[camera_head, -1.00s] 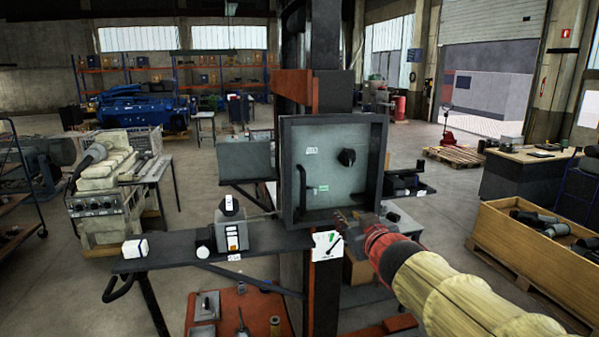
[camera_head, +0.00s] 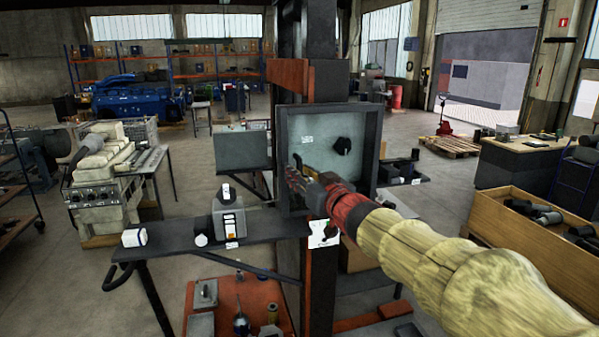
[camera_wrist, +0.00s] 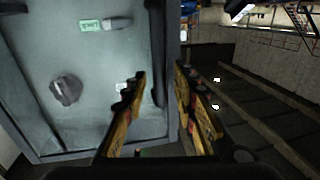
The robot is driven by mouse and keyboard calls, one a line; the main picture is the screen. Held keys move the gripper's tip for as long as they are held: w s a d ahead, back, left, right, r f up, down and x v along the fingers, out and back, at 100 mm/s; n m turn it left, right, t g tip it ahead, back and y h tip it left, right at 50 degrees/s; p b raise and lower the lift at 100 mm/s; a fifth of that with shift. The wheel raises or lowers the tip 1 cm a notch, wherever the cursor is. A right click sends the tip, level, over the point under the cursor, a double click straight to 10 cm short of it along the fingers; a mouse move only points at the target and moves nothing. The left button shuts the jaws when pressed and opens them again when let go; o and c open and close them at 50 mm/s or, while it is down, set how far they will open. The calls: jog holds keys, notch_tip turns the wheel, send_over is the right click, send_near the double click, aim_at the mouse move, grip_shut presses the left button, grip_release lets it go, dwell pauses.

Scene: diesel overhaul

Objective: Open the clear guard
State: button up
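The clear guard (camera_head: 320,125) fronts a dark-framed box on the central post. A black knob (camera_head: 343,146) and a small label show behind it. It looks closed. A dark vertical handle bar (camera_wrist: 157,60) runs along the guard's side in the wrist view; in the head view my gripper largely covers it. My gripper (camera_head: 291,170) is at the left side of the guard. In the wrist view its two yellow-and-black fingers (camera_wrist: 160,72) are apart, with the bar between their tips in the picture. I cannot tell whether they touch it.
A dark shelf (camera_head: 180,250) with small switch boxes (camera_head: 230,215) extends left below the guard. A white tag (camera_head: 323,234) hangs below the box. A wooden crate (camera_head: 520,240) stands at the right. Open floor lies to the left behind the shelf.

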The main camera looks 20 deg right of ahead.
jog(key=shift+w, duration=0.25)
jog(key=shift+c, duration=0.5)
grip_shut()
dwell(0.4)
